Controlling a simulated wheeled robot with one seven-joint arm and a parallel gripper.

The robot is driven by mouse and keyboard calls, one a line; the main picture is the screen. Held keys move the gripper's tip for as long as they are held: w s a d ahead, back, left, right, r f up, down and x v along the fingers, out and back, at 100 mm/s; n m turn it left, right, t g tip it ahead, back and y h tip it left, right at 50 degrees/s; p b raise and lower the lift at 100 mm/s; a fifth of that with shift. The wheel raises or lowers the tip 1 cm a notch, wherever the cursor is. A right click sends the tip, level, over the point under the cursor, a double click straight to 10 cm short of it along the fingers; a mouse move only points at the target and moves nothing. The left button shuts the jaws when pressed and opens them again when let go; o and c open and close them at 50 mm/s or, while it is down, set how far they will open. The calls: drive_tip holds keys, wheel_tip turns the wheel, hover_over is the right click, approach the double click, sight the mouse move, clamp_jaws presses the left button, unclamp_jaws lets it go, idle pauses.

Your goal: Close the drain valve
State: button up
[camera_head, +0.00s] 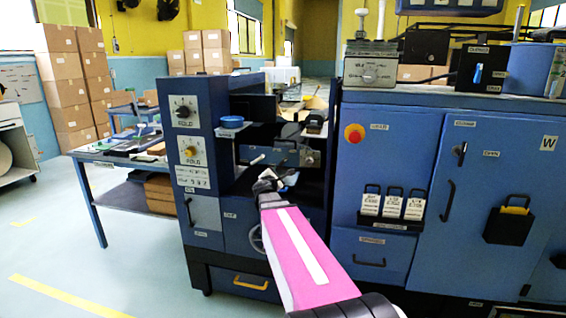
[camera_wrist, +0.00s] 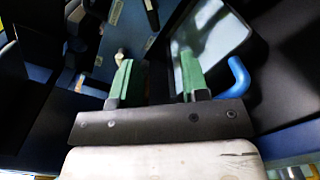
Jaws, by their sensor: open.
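I cannot tell for certain which part is the drain valve. In the wrist view, a blue curved handle (camera_wrist: 239,78) stands just right of my gripper's right finger, apart from it. A small pale-tipped knob (camera_wrist: 120,57) shows near the left finger. My gripper (camera_wrist: 157,78) has two green fingers, spread apart with nothing between them. In the head view, my pink arm reaches into the machine's open middle bay, and my gripper (camera_head: 275,181) is small and partly dark there. A pale-tipped lever (camera_head: 257,159) sits just above it.
The left blue cabinet (camera_head: 197,150) with fold knobs and the large right cabinet (camera_head: 385,160) flank the bay. A red button (camera_head: 354,134) is on the right cabinet. A blue round lid (camera_head: 230,122) sits by the bay. Floor at the left is open.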

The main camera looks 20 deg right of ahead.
sight(282, 164)
drive_tip(key=shift+n, duration=0.4)
drive_tip(key=x, duration=1.2)
drive_tip(key=shift+w+a+r, duration=0.15)
drive_tip(key=shift+w+r, duration=0.05)
drive_tip(key=shift+r, duration=0.2)
clamp_jaws()
